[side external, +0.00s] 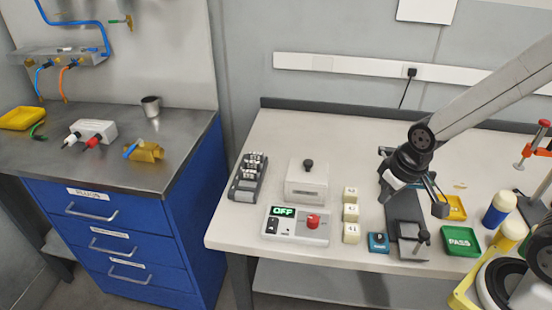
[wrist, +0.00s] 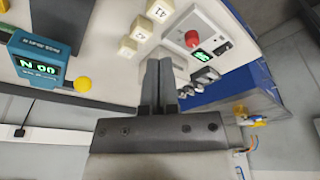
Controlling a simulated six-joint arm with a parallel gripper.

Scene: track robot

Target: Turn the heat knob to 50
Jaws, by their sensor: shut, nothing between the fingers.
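A white control box (side external: 280,230) stands near the front left of the bench, with a red knob (side external: 313,221) on its right and a green display (side external: 283,211) reading OFF. I cannot read a heat label or a scale. In the wrist view the red knob (wrist: 192,39) and the display (wrist: 203,54) are at upper right, beyond my fingers. My gripper (wrist: 163,68) is shut and empty, apart from the knob. In the side view my arm's end hangs over the bench to the right of the box.
Several cream blocks (side external: 351,210) stand between the box and my arm. A white box with a black knob (side external: 307,165) is behind. A green PASS tray (side external: 460,241) is at right.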

